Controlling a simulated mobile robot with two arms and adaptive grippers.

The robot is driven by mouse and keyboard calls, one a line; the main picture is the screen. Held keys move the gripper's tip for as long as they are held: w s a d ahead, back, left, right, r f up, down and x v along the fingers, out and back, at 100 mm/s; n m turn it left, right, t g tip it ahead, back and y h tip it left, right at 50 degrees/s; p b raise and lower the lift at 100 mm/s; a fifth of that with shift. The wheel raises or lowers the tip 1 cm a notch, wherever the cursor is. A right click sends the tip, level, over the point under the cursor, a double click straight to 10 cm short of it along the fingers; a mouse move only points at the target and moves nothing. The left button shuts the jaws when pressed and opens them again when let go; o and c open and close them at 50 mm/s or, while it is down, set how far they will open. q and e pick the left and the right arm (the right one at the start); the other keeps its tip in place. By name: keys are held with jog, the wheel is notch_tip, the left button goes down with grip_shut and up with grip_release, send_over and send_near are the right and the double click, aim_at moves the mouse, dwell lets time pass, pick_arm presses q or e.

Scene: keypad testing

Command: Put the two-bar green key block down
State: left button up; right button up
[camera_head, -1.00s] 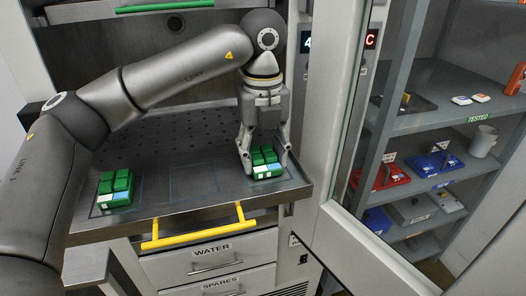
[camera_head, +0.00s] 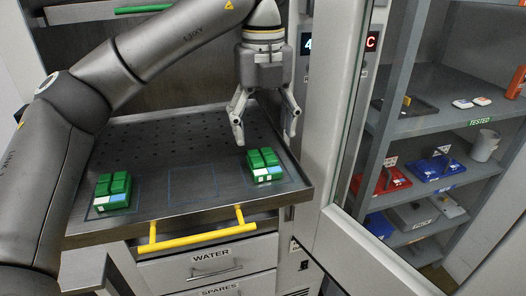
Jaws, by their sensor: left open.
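Two green key blocks sit on the metal work tray (camera_head: 190,216). One green block (camera_head: 112,190) stands at the left, and the other green block (camera_head: 264,165) stands at the right inside a faint marked outline. Both have white and blue labels on their front faces; I cannot make out bars on either. My left gripper (camera_head: 265,137) is open and empty, above and behind the right block, with its fingers apart and clear of it. My right gripper is not in view.
A yellow handle (camera_head: 197,228) runs along the tray's front edge. An empty marked outline (camera_head: 192,184) lies between the blocks. An open door frame (camera_head: 335,110) stands right of the tray. Shelves beyond hold red (camera_head: 393,180) and blue (camera_head: 434,167) items and a grey mug (camera_head: 484,146).

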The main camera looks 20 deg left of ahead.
aim_at(263, 157)
pick_arm(q)
jog(key=shift+r, duration=2.7)
